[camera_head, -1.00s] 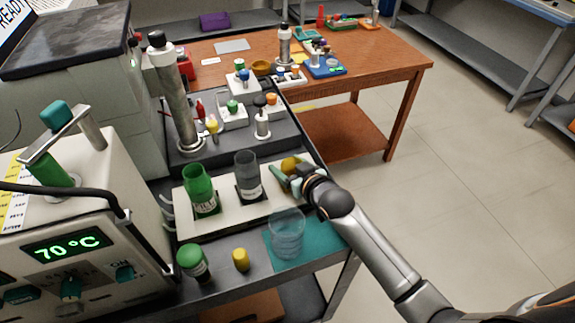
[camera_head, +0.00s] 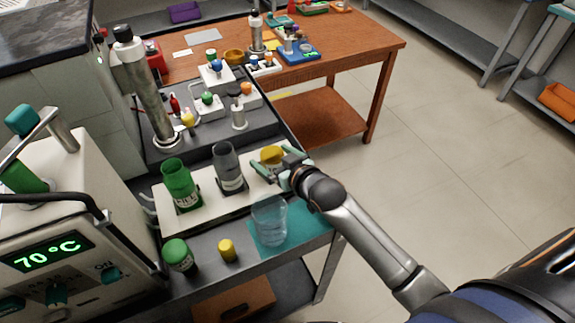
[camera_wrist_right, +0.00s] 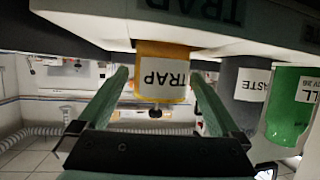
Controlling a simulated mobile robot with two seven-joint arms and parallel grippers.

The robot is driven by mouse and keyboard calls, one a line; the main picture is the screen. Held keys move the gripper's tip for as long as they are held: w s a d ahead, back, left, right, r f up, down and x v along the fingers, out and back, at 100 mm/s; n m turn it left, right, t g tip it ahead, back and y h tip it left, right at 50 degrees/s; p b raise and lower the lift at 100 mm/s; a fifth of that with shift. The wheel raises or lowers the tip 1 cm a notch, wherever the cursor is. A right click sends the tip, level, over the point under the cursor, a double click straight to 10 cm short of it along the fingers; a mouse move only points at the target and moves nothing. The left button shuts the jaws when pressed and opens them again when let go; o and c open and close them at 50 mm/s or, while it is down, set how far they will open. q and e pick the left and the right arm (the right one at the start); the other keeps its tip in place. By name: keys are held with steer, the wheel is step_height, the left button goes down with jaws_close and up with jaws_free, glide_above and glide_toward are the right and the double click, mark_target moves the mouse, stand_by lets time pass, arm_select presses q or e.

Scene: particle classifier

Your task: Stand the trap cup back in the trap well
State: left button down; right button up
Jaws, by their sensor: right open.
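The yellow trap cup (camera_head: 271,155) is at the right end of the white rack (camera_head: 210,198), where the trap well is. In the right wrist view, which looks upside down, the cup (camera_wrist_right: 162,72) bears a TRAP label. Its base meets the rack, and it looks upright. The rack edge hides the well itself. My right gripper (camera_head: 272,164) is open, with one finger on each side of the cup. In the wrist view a gap shows between each finger and the cup. My left gripper is not in view.
A grey waste cup (camera_head: 227,168) and a green cup (camera_head: 181,184) stand in the rack beside it. A clear beaker (camera_head: 269,222) stands on a teal mat in front. A green-capped jar (camera_head: 179,256) and a small yellow object (camera_head: 227,250) stand nearby.

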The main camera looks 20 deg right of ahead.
steer(key=v, duration=0.9)
steer(key=shift+p, duration=0.3)
stand_by(1.1)
